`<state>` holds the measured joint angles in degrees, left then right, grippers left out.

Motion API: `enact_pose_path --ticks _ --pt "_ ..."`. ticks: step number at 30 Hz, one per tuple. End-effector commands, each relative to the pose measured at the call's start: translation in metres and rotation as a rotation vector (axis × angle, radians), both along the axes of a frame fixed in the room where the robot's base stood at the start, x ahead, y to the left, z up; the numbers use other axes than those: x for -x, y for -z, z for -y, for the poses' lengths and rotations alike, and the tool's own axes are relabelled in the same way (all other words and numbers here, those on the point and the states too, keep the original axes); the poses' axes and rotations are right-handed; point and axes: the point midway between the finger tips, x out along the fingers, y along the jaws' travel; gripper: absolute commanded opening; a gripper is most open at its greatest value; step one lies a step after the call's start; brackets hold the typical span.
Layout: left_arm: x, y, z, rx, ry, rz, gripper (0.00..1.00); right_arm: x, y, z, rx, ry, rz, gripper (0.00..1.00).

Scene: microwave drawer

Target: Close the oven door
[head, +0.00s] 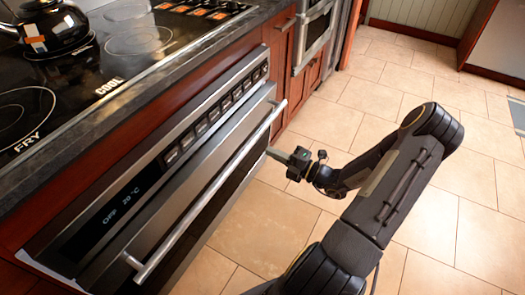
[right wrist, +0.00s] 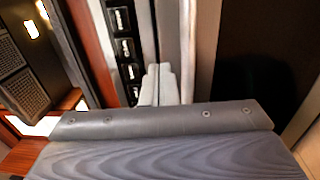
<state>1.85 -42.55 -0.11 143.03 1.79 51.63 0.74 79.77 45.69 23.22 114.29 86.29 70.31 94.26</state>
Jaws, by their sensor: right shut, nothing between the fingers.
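The oven door (head: 192,190) is a steel front below the control panel, with a long bar handle (head: 215,178) across it. The door looks close to the oven front, perhaps slightly ajar; the size of any gap is hard to tell. My right gripper (head: 273,154) is beside the door's far end, just below the handle's far end, with its fingers shut and empty. In the right wrist view, the shut fingers (right wrist: 160,84) point toward the steel strip beside the buttons. I cannot tell whether they touch the door. My left gripper is out of view.
The control panel (head: 165,158) with buttons and a display runs above the door. The cooktop (head: 75,80) carries a black kettle (head: 46,25). Wooden cabinets (head: 279,45) stand beyond the oven. The tiled floor (head: 385,75) to the right is open.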

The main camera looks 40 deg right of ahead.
Motion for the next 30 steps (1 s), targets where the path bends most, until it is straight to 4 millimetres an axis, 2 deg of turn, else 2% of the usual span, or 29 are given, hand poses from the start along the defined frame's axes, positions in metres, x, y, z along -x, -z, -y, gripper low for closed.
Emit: enact_pose_path --ticks 9,15,21,30 --pt "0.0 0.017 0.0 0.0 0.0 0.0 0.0 -0.062 -0.003 -0.027 0.003 -0.004 0.002 0.0" --pt "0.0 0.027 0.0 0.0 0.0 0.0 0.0 -0.096 -0.006 -0.04 0.003 -0.003 0.001 0.0" --pt "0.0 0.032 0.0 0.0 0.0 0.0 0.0 -0.114 -0.008 -0.047 0.005 -0.001 0.0 0.0" --pt "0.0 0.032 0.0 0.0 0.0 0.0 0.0 -0.117 -0.01 -0.048 0.003 0.002 -0.001 0.0"
